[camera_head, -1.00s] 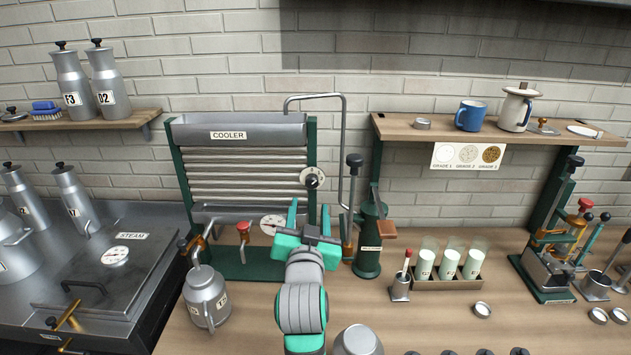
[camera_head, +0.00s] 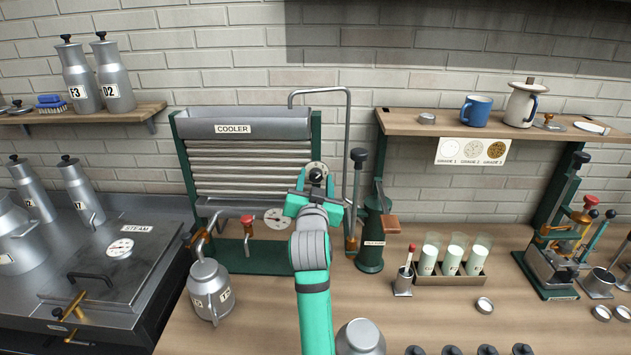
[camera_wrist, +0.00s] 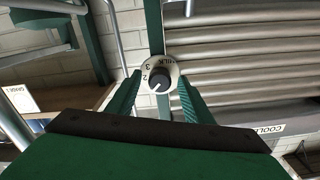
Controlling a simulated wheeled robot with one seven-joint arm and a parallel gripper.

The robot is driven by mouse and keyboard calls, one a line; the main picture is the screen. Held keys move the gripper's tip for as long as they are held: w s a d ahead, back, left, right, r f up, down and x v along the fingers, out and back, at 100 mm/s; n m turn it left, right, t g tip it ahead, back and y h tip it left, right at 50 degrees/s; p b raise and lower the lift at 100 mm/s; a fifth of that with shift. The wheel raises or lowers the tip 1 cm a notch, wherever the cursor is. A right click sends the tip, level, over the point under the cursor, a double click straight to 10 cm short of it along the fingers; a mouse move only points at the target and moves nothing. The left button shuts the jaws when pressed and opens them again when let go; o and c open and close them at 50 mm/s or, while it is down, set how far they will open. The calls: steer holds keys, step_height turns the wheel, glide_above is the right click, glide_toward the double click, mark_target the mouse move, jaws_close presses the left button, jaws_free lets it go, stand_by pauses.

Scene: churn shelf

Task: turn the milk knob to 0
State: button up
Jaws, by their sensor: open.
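The milk knob (camera_head: 316,174) is a black knob on a pale round dial at the right side of the cooler (camera_head: 232,128). In the wrist view the knob (camera_wrist: 159,83) sits in the middle of its dial, with "MILK", 3 and 2 readable on the rim. My gripper (camera_head: 317,190) is just in front of and slightly below the dial in the head view. Its two green fingers (camera_wrist: 160,98) are open on either side of the knob in the wrist view. I cannot tell whether they touch it. The 0 mark is not readable.
A bent metal pipe (camera_head: 348,130) runs up beside the knob. A green pump with a wooden handle (camera_head: 370,235) stands to the right. A red-handled tap (camera_head: 247,220) and a milk can (camera_head: 208,290) are at lower left. The front counter has some free room.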

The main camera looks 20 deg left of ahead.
steer(key=c, duration=1.1)
steer(key=shift+o, duration=0.3)
steer(key=shift+n, duration=0.3)
steer(key=n, duration=0.5)
steer(key=shift+n, duration=0.3)
steer(key=n, duration=0.5)
steer(key=shift+n, duration=0.3)
steer(key=shift+c, duration=0.2)
steer(key=o, duration=1.1)
